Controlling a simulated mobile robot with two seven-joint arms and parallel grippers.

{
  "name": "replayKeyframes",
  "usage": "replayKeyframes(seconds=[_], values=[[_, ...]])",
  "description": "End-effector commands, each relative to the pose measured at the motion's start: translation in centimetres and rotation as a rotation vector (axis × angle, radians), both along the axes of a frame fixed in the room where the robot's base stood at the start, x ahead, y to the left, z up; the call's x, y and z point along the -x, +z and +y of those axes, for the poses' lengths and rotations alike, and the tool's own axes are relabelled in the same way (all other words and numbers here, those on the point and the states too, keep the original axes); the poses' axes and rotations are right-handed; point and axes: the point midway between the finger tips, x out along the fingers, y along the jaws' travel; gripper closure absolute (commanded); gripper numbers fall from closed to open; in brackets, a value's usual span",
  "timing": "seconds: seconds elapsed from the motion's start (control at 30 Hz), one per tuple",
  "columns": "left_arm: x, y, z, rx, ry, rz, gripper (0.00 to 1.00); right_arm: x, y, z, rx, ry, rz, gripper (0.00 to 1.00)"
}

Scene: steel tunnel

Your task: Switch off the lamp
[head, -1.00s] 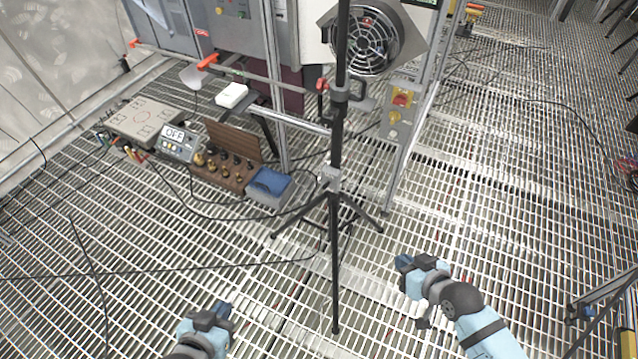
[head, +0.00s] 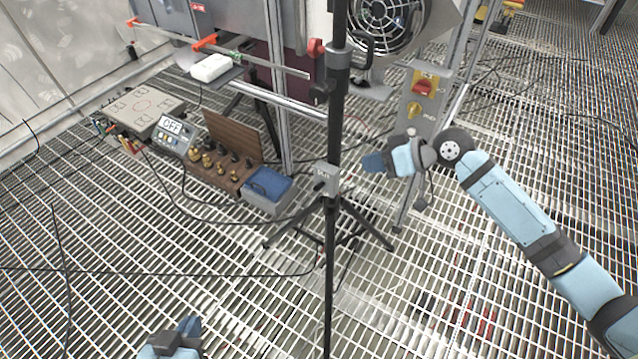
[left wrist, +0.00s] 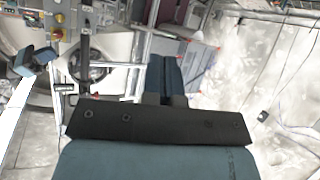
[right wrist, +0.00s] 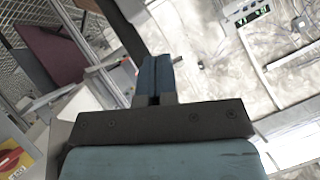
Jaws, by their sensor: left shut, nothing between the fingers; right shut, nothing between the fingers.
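A black tripod stand (head: 336,120) rises through the middle of the head view. A small grey box with lettering (head: 327,179) is fixed low on its pole, above the spread legs. The lamp head itself is not identifiable; the pole runs out of the top of the view. My right gripper (head: 373,163) is shut and empty, just right of the box and apart from it. Its closed fingers show in the right wrist view (right wrist: 157,68). My left gripper (head: 190,325) is shut and empty at the bottom, low and left of the stand; its closed fingers show in the left wrist view (left wrist: 164,68).
A panel with red and yellow knobs (head: 420,100) stands right of the pole, below a round fan unit (head: 390,22). A blue-lidded box (head: 268,186), a wooden rack (head: 225,165) and an OFF display unit (head: 174,135) stand left. Cables cross the grating floor.

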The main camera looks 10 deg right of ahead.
Motion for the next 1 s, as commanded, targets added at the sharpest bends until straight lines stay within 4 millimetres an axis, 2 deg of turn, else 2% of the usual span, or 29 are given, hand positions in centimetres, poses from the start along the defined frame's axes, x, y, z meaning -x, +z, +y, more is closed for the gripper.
replayKeyframes(seconds=[0.57,0.67,1.0], values=[[0.0,-0.3,0.0,0.003,-0.001,-0.003,1.00,-0.4,-0.1,0.3,-0.005,0.013,0.003,1.00],[0.0,-0.4,-0.1,0.005,-0.001,-0.006,1.00,-1.0,-0.8,1.2,-0.006,0.013,0.003,1.00],[-0.2,-0.6,-0.5,0.031,-0.004,-0.031,1.00,-4.1,-4.5,6.5,-0.007,0.013,0.004,1.00]])
